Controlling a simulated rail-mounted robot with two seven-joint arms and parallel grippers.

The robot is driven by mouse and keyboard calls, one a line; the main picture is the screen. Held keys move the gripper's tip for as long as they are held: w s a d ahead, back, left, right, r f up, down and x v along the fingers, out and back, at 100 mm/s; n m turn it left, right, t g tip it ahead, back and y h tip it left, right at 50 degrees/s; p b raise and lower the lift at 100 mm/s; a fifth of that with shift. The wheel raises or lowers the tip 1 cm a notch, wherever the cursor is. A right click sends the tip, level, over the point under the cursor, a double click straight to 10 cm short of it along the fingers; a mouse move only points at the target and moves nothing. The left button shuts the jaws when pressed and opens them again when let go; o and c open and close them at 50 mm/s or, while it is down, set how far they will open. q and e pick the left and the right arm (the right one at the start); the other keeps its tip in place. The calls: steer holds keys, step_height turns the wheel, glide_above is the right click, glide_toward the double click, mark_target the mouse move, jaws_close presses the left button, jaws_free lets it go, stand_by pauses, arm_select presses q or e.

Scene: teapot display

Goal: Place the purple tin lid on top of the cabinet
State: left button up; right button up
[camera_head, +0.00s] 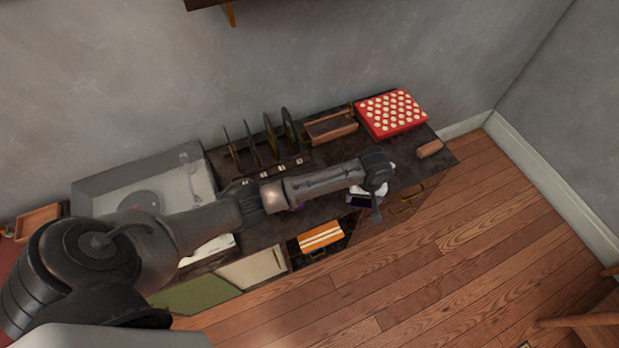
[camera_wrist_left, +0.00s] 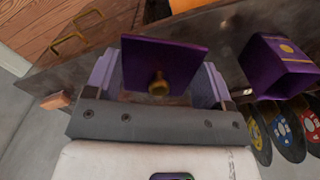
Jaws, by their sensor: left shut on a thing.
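The purple tin lid (camera_wrist_left: 165,62) is a flat square with a gold knob in the left wrist view. My left gripper (camera_wrist_left: 158,88) is shut on it, with a finger at each side. In the head view, the lid shows as a dark purple patch (camera_head: 363,200) by my left gripper (camera_head: 368,190), near the cabinet's front edge. An open purple tin (camera_wrist_left: 282,68) with a gold mark stands on the cabinet top (camera_wrist_left: 235,40). The dark cabinet top also shows in the head view (camera_head: 440,160). Whether the lid touches the top is unclear. My right gripper is out of view.
A red box with pale dots (camera_head: 392,113), a wooden tray (camera_head: 331,127) and several upright plates (camera_head: 270,138) stand along the back. A sink (camera_head: 145,190) is at the left. An open compartment below holds an orange striped item (camera_head: 321,236).

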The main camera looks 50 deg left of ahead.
arm_select(q)
steer(key=shift+w+d+n, duration=0.1)
steer(key=shift+d+n, duration=0.2)
steer(key=shift+d, duration=0.05)
steer(key=shift+a+n, duration=0.1)
steer(key=shift+n, duration=0.2)
steer(key=a+f, duration=0.2)
steer(key=a, duration=0.2)
steer(key=a+f+b, duration=0.1)
steer(key=a+f, duration=0.1)
steer(key=a, duration=0.2)
steer(key=a+f+b, duration=0.1)
steer(key=a+f, duration=0.2)
steer(key=a, duration=0.1)
step_height(320, 180, down, 4)
steer(key=shift+d+r+b, duration=0.1)
steer(key=shift+r+b, duration=0.15)
steer(key=shift+b, duration=0.55)
steer(key=shift+f, duration=0.25)
steer(key=o, duration=0.9)
steer(key=shift+f, duration=0.15)
